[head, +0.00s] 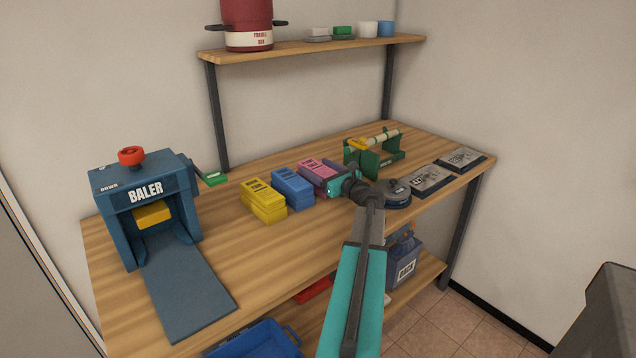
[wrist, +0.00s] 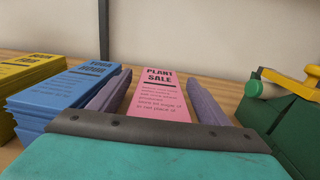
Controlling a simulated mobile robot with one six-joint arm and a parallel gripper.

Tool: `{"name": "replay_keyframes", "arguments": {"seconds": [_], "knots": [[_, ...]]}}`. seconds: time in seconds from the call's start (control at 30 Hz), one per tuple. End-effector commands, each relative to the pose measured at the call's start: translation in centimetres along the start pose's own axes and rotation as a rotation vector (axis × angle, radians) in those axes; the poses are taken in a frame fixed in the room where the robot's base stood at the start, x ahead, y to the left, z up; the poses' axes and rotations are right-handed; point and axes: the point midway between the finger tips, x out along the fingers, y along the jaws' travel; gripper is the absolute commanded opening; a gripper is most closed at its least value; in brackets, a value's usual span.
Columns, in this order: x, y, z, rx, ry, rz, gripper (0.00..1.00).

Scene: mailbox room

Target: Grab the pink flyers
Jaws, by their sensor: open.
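The pink flyers (head: 314,166) lie in a stack on the wooden table, right of the blue stack. In the wrist view the pink flyers (wrist: 158,92) show "PLANT SALE" on top. My gripper (head: 322,178) is open at the stack. In the wrist view its two purple-grey fingers (wrist: 160,92) stand on the left and right sides of the pink stack, with a narrow gap visible on each side. The near end of the stack is hidden behind the gripper's body.
Blue flyers (head: 292,188) stand close on the left, with yellow flyers (head: 263,201) beyond them. A green holder with a roll (head: 375,155) stands close on the right. A blue baler (head: 145,205) is at the table's left end. A shelf (head: 310,48) hangs above.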

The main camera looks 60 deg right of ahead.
Motion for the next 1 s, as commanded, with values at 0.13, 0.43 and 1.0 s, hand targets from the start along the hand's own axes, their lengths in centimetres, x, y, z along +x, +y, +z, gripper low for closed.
{"name": "replay_keyframes", "arguments": {"seconds": [0.13, 0.43, 1.0], "knots": [[0.0, 0.0, 0.0, 0.0, 0.0, 0.0, 0.62], [0.0, 0.0, 0.0, 0.0, 0.0, 0.0, 0.11], [0.0, 0.0, 1.1, -0.001, -0.002, 0.0, 0.0]]}}
